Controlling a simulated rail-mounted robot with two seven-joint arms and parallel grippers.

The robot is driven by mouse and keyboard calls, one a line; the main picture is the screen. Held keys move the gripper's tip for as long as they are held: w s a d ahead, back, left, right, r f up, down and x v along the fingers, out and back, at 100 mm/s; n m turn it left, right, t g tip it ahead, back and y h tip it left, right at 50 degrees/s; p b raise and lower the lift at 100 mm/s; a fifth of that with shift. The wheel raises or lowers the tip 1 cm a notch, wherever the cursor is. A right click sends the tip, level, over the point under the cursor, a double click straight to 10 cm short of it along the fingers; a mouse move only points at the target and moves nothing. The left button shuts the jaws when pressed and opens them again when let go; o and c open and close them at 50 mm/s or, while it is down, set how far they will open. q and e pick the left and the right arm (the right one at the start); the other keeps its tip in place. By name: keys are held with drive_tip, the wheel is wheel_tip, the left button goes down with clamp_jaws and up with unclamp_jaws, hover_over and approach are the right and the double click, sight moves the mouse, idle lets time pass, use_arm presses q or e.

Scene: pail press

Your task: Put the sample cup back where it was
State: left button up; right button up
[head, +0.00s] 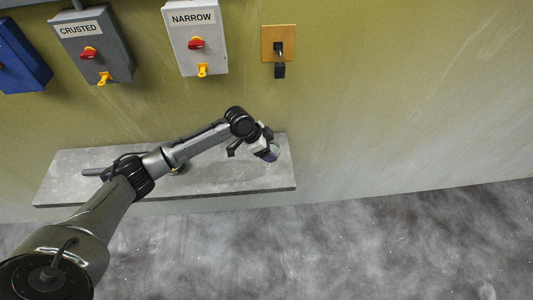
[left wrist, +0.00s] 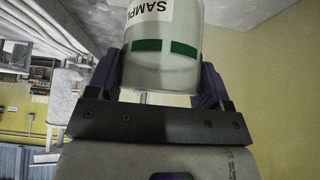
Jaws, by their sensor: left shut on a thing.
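The sample cup (left wrist: 162,68) is a pale, translucent cup with a white label reading "SAMPL" and green bands. It fills the top middle of the left wrist view. My left gripper (left wrist: 165,85) is shut on it, with a finger on each side. In the head view my left gripper (head: 268,148) is over the right end of a grey wall shelf (head: 110,175). The cup is mostly hidden there by the gripper. I cannot tell whether its base touches the shelf. My right gripper is not in view.
Above the shelf hang a grey box labelled "CRUSTED" (head: 112,50), one labelled "NARROW" (head: 211,50) and a blue box (head: 18,62). A padlock (head: 280,71) hangs on a wooden plate (head: 269,50).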

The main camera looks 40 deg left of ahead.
use_arm(q)
drive_tip(key=shift+w+a+f, duration=0.35)
drive_tip(key=shift+a, duration=0.2)
drive_tip(key=shift+w+a+f, duration=0.3)
drive_tip(key=shift+a+f, duration=0.05)
drive_tip(key=shift+a, duration=0.15)
drive_tip(key=shift+f+b, duration=0.3)
drive_tip(key=shift+f, duration=1.7)
drive_tip(key=shift+f, duration=0.1)
drive_tip(key=o, duration=0.7)
drive_tip(key=shift+f, duration=0.1)
drive_tip(key=shift+c, duration=0.2)
drive_tip(key=o, duration=0.5)
drive_tip(key=shift+c, duration=0.2)
